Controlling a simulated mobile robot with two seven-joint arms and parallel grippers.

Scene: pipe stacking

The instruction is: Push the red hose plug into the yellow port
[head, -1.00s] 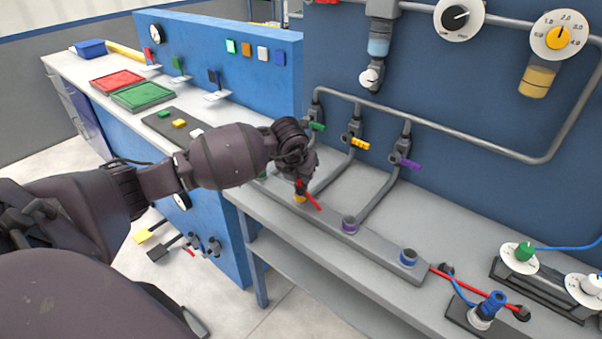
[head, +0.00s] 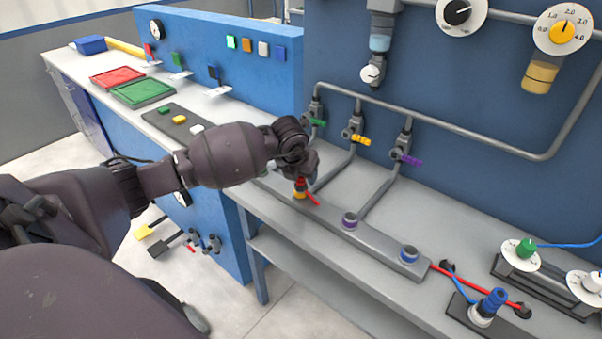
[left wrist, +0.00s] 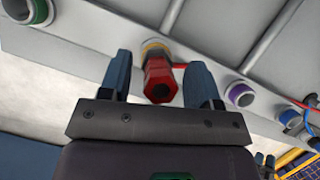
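The red hose plug (head: 300,184) stands at the yellow port (head: 299,195) on the grey bench strip, with a short red hose at its right side. In the left wrist view the plug (left wrist: 160,82) is in line with the yellow port (left wrist: 156,46) and meets its ring; how deep it sits I cannot tell. My left gripper (head: 302,172) is just above the plug. In the left wrist view its blue fingers (left wrist: 160,84) are open, one on each side of the plug, with visible gaps.
A purple port (head: 350,221) and a blue port (head: 408,255) follow along the strip. A green port (left wrist: 36,10) shows in the left wrist view. Pipes and valves with green, yellow and purple handles stand behind. A blue plug (head: 489,306) stands at front right.

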